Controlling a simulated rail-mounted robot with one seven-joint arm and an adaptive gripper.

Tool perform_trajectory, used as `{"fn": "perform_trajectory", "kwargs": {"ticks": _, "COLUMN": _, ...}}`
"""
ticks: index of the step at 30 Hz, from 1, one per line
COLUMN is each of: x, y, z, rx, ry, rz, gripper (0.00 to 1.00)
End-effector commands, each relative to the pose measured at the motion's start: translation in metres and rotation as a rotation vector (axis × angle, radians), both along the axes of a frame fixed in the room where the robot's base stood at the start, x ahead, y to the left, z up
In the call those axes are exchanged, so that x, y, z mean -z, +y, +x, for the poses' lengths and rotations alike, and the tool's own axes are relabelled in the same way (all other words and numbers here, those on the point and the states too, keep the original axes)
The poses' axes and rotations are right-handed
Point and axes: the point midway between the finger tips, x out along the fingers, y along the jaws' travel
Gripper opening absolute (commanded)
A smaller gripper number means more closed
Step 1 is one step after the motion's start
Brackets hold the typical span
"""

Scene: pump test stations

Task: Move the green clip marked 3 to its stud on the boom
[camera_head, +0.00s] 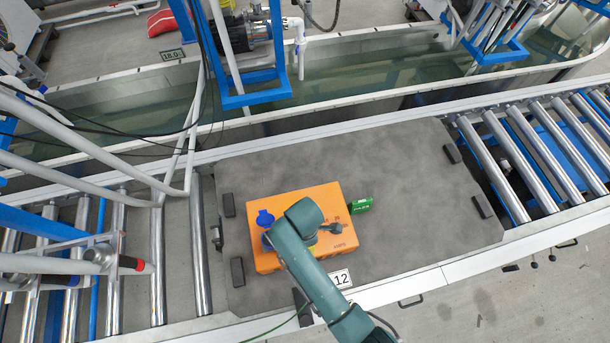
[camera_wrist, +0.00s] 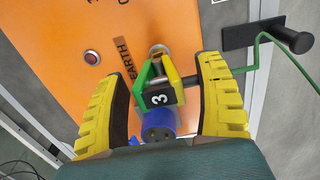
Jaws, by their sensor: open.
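The clip marked 3 (camera_wrist: 158,97) is green and yellow with a black number plate, and shows in the wrist view. Its jaw end is at a round metal terminal (camera_wrist: 160,50) on the orange box (camera_wrist: 55,50), beside the EARTH label. A blue cylinder (camera_wrist: 158,124) is at its near end. My gripper (camera_wrist: 165,66) is open, with one yellow finger on each side of the clip, apart from it. In the head view my arm hides the gripper and clip over the orange box (camera_head: 268,205). I cannot identify the boom's stud.
The box lies on a grey plate (camera_head: 420,170) between roller conveyors (camera_head: 540,150). A green block (camera_head: 360,206) is at its right edge. A green cable (camera_wrist: 256,50) runs right past a black peg (camera_wrist: 293,40). Pipes with coloured ends (camera_head: 130,263) reach in from the left.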

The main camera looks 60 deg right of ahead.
Motion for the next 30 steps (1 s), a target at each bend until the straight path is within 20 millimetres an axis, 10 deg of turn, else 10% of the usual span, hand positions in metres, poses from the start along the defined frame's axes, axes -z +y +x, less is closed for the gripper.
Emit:
{"fn": "perform_trajectory", "kwargs": {"ticks": 7, "x": 0.028, "y": 0.000, "z": 0.001, "rx": 0.000, "ry": 0.000, "rz": 0.000, "gripper": 0.70}}
{"fn": "perform_trajectory", "kwargs": {"ticks": 30, "x": 0.027, "y": 0.000, "z": 0.000, "rx": 0.000, "ry": 0.000, "rz": 0.000, "gripper": 0.70}}
